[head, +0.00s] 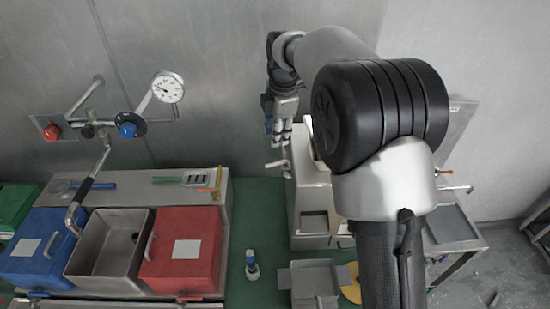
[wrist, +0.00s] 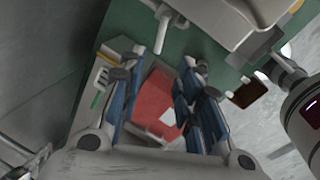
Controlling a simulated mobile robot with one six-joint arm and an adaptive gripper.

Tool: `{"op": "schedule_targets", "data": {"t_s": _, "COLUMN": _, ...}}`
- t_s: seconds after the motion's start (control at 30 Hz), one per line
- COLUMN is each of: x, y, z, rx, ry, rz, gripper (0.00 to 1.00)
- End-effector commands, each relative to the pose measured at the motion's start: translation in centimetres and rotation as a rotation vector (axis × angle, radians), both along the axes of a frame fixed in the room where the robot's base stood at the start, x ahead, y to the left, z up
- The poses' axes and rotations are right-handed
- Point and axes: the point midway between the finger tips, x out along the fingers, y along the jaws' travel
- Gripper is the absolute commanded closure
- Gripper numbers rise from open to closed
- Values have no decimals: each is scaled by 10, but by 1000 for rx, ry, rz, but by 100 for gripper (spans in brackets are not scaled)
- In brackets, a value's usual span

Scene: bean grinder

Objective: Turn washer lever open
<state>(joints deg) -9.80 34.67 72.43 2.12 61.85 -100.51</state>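A pale bar-shaped lever (head: 277,164) sticks out from the left side of the metal machine (head: 313,190). It also shows at the top of the wrist view as a whitish rod (wrist: 163,32). I cannot tell for sure that it is the washer lever. My gripper (head: 281,138) hangs close above this lever in the head view. In the wrist view my gripper (wrist: 160,72) has its two blue-and-black fingers spread apart. Nothing is held between them; a red box (wrist: 154,102) shows far below, in the gap. The lever lies beyond the fingertips, seemingly apart from them.
A wall pipe carries a red knob (head: 51,132), a blue knob (head: 128,130) and a gauge (head: 168,87). A blue box (head: 38,245), a metal basin (head: 92,262) and the red box (head: 180,220) stand at left. A small bottle (head: 251,264) stands on the green surface.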

Motion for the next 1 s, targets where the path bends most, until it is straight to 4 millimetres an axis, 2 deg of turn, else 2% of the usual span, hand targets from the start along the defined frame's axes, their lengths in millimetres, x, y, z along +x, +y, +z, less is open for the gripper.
{"op": "schedule_targets", "data": {"t_s": 0.1, "x": 4, "y": 2, "z": -29, "rx": -1, "ry": 5, "rz": -1, "gripper": 69}}
{"op": "schedule_targets", "data": {"t_s": 0.5, "x": 19, "y": 7, "z": -109, "rx": 0, "ry": 3, "rz": -2, "gripper": 69}}
{"op": "schedule_targets", "data": {"t_s": 0.7, "x": 24, "y": 8, "z": -128, "rx": 0, "ry": 0, "rz": -2, "gripper": 69}}
{"op": "schedule_targets", "data": {"t_s": 1.0, "x": 25, "y": 9, "z": -132, "rx": 1, "ry": -1, "rz": -2, "gripper": 69}}
